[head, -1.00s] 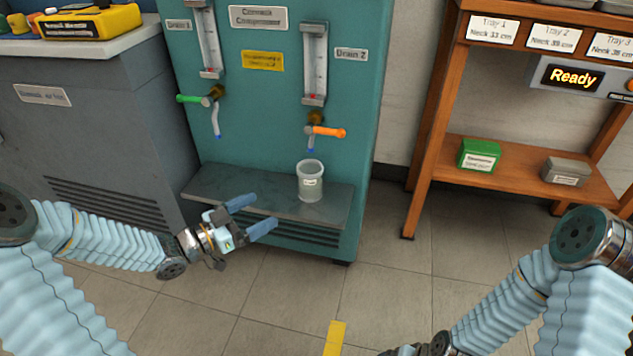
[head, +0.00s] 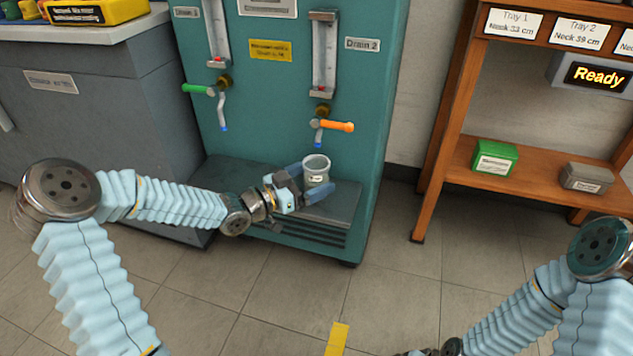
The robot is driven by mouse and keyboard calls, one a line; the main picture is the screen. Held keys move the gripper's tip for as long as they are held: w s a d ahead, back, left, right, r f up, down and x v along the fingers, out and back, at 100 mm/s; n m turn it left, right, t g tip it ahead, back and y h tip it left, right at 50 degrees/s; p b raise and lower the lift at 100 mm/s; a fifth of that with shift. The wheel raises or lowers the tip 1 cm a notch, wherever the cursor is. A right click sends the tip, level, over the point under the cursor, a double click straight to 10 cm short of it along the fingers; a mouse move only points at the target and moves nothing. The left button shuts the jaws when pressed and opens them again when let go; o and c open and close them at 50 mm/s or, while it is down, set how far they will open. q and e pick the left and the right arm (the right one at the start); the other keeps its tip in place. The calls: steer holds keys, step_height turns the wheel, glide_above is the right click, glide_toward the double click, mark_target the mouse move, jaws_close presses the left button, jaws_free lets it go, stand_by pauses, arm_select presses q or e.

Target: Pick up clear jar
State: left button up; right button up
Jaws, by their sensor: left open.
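The clear jar (head: 316,167) stands upright on the metal shelf (head: 345,205) at the foot of the teal compressor cabinet, below the orange-handled drain valve. It has a small white label. My left gripper (head: 308,180) is open at the jar, with one blue finger behind its left side and the other in front on its lower right. The front finger hides part of the jar's base. I cannot tell whether the fingers touch it. My right arm is at the lower right, and its gripper fingers are not visible.
The orange valve handle (head: 337,126) and its spout hang just above the jar. A green valve handle (head: 198,88) is to the left. A grey cabinet (head: 95,110) stands at left. A wooden rack (head: 540,178) holds a green box (head: 494,157) and a grey box (head: 587,177).

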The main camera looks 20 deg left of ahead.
arm_select(q)
steer(key=shift+w+d, duration=0.4)
steer(key=shift+w, duration=0.1)
steer(key=c, duration=1.1)
steer(key=shift+r, duration=0.1)
steer(key=shift+r+p, duration=0.3)
steer(key=p+v, duration=0.3)
steer(key=v, duration=1.5)
steer(key=shift+f, duration=0.1)
